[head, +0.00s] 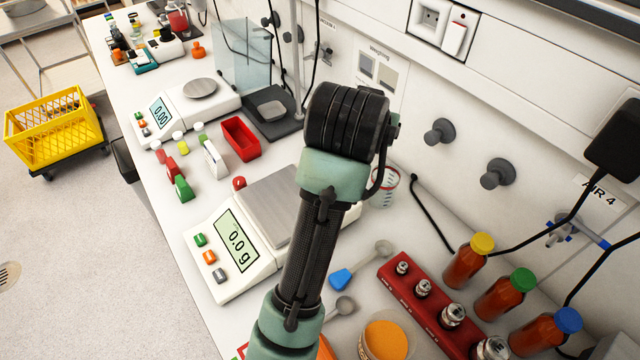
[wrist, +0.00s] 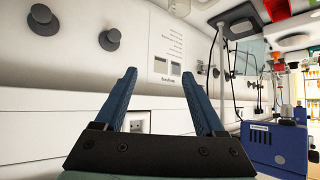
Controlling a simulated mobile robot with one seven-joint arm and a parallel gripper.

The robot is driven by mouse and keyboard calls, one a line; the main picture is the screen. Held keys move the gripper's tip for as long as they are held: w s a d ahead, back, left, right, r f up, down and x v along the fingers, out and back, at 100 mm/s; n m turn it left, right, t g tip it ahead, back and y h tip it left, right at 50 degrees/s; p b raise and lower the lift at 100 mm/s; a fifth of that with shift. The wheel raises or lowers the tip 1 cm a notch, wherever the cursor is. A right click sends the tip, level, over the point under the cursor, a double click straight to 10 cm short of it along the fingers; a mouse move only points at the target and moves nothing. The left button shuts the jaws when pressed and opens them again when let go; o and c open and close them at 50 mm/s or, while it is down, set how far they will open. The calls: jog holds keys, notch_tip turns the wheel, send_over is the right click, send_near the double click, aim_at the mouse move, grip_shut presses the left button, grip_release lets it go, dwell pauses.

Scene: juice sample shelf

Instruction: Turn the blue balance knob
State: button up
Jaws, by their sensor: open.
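The near balance (head: 232,244) has a bare grey weighing plate, a display reading 0.0 g and a column of green, orange and greyish buttons. The head view shows my arm over the balance but not the fingers.
A second balance (head: 187,108) stands farther back, near a red tray (head: 240,139). A red rack (head: 430,310) of metal weights and capped bottles (head: 505,296) are at the right. Grey wall knobs (head: 438,132) stick out. A blue box (wrist: 275,145) is at the wrist view's right.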

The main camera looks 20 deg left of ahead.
jog(key=s+a+f+g, duration=0.2)
jog(key=s+f+g, duration=0.1)
jog(key=f, duration=0.3)
jog(key=s+a+f+n+g+b, duration=0.1)
jog(key=s+a+f+g, duration=0.2)
jog(key=f, duration=0.4)
jog(key=s+a+f+g+b, duration=0.1)
jog(key=s+a+f+g, duration=0.2)
jog(key=s+f, duration=0.4)
jog(key=shift+f+g, duration=0.15)
jog(key=shift+g, duration=0.55)
notch_tip(320, 180, down, 7)
jog(key=shift+f+p, duration=0.2)
jog(key=shift+p, duration=0.3)
jog(key=shift+w, duration=0.1)
grip_shut()
